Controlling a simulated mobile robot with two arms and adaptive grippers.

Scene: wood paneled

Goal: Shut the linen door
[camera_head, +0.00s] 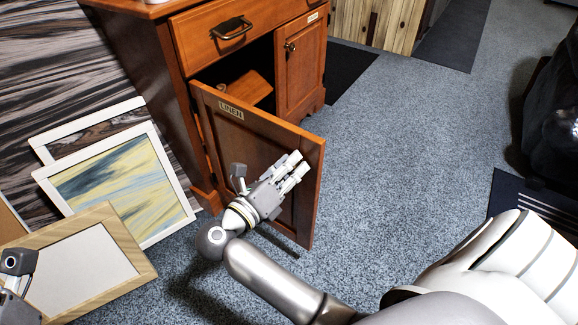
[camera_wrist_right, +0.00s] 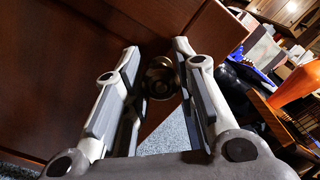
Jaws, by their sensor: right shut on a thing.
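The linen door (camera_head: 228,138) is a reddish-brown wood panel with a LINEN label, on the left of the cabinet. It stands wide open, swung out toward me. My right gripper (camera_head: 293,168) is at the door's face, near its free edge. In the right wrist view, the fingers (camera_wrist_right: 156,50) stand on both sides of a dark brass knob (camera_wrist_right: 160,78) and are shut on it. The door surface (camera_wrist_right: 60,70) fills the left of that view. The knob is hidden in the head view. Part of my left gripper (camera_head: 15,275) shows at the lower left; its fingers cannot be made out.
The cabinet's right door (camera_head: 300,68) and top drawer (camera_head: 255,32) are closed. A dark opening with a wooden item (camera_head: 250,88) lies behind the linen door. Picture frames (camera_head: 120,185) lean against the wall at the left. Grey carpet (camera_head: 400,150) is clear to the right.

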